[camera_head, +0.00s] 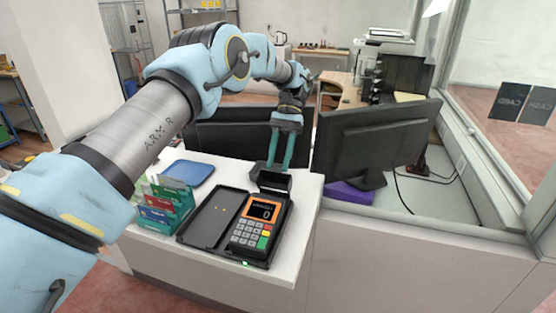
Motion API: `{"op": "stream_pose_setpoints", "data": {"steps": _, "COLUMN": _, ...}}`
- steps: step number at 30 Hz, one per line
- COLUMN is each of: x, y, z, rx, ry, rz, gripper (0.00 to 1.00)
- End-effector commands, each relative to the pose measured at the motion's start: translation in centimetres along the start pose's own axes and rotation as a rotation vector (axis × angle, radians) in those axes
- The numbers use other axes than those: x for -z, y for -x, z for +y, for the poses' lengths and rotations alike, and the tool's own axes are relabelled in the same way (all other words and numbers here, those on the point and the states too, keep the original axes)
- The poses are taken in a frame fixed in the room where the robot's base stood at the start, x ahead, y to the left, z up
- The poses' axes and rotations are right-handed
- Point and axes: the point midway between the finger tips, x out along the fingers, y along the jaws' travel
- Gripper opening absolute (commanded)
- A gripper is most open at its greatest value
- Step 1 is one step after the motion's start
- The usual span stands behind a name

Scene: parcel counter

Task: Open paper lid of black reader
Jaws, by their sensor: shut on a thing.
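The black card reader (262,225) sits on the white counter, with an orange-framed screen and a keypad with coloured keys. Its paper lid (273,181) is the dark flap at the reader's far end, and it stands raised there. My gripper (278,167) reaches down from above with its two teal fingers at the top of the lid. The fingers are shut on the lid. The exact contact and the paper space behind the lid are hard to see from here.
A flat black tray (212,217) lies left of the reader. A green card rack (163,210) and a blue mat (187,173) are further left. A monitor (368,140) stands behind to the right, and another dark screen is behind my gripper. The counter's right edge is close to the reader.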

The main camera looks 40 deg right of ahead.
Motion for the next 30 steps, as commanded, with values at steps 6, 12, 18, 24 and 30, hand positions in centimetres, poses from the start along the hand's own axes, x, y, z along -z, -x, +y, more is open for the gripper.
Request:
{"op": "stream_pose_setpoints", "data": {"steps": 6, "x": 0.28, "y": -0.11, "z": 0.0, "rx": 0.001, "ry": 0.0, "rz": -0.026, "gripper": 0.0}}
{"op": "stream_pose_setpoints", "data": {"steps": 12, "x": 0.28, "y": -0.12, "z": -0.01, "rx": 0.001, "ry": 0.0, "rz": -0.03, "gripper": 0.0}}
{"op": "stream_pose_setpoints", "data": {"steps": 18, "x": 0.29, "y": -0.15, "z": -0.01, "rx": 0.001, "ry": 0.0, "rz": -0.029, "gripper": 0.39}}
{"op": "stream_pose_setpoints", "data": {"steps": 24, "x": 0.26, "y": -0.07, "z": 0.0, "rx": 0.001, "ry": 0.0, "rz": -0.028, "gripper": 0.61}}
{"op": "stream_pose_setpoints", "data": {"steps": 30, "x": 0.24, "y": -0.01, "z": 0.0, "rx": 0.0, "ry": 0.0, "rz": -0.027, "gripper": 0.68}}
